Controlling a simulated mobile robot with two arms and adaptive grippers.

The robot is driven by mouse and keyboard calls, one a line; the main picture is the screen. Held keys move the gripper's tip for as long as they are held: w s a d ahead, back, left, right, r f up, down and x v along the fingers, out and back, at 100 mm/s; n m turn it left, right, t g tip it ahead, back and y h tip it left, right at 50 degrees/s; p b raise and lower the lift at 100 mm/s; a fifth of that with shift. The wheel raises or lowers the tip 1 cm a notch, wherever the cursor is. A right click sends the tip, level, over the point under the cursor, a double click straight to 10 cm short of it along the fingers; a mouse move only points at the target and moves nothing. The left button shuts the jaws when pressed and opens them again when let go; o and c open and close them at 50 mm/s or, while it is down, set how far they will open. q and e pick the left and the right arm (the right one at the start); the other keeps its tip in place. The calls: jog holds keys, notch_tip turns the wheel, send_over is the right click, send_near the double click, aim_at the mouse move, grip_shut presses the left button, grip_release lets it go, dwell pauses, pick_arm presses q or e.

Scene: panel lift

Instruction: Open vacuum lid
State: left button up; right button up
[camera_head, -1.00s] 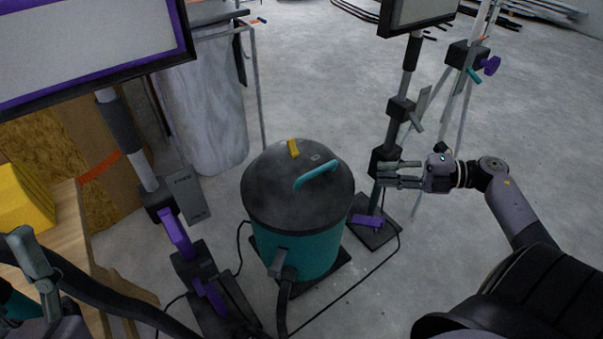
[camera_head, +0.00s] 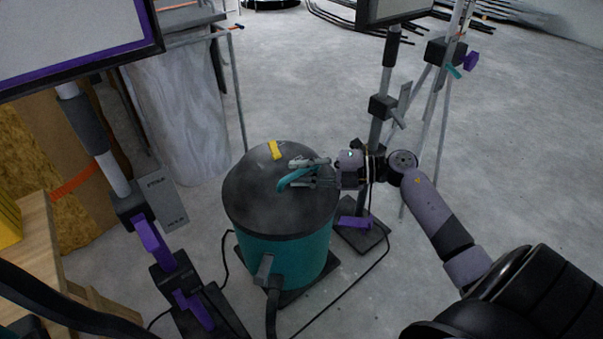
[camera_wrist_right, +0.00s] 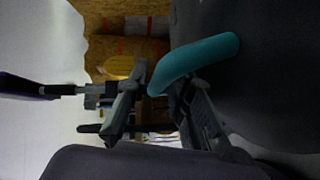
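The vacuum is a teal drum (camera_head: 285,255) with a dark round lid (camera_head: 260,205), which sits flat on top. A curved teal handle (camera_head: 290,180) stands on the lid, and a yellow piece (camera_head: 275,150) is at its far rim. My right gripper (camera_head: 305,173) is just over the lid at the handle, fingers spread and pointing left. In the right wrist view, the teal handle (camera_wrist_right: 195,60) reaches between the spread fingers (camera_wrist_right: 155,105); contact is hard to tell. My left gripper is not in view.
A lamp stand with purple clamps (camera_head: 150,240) stands left of the vacuum. Another stand's dark base (camera_head: 362,238) is close on the right. A hose (camera_head: 271,310) and a cable run across the floor.

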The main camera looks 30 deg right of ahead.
jog(key=shift+w+a, duration=0.1)
jog(key=shift+c, duration=0.3)
grip_shut()
dwell(0.4)
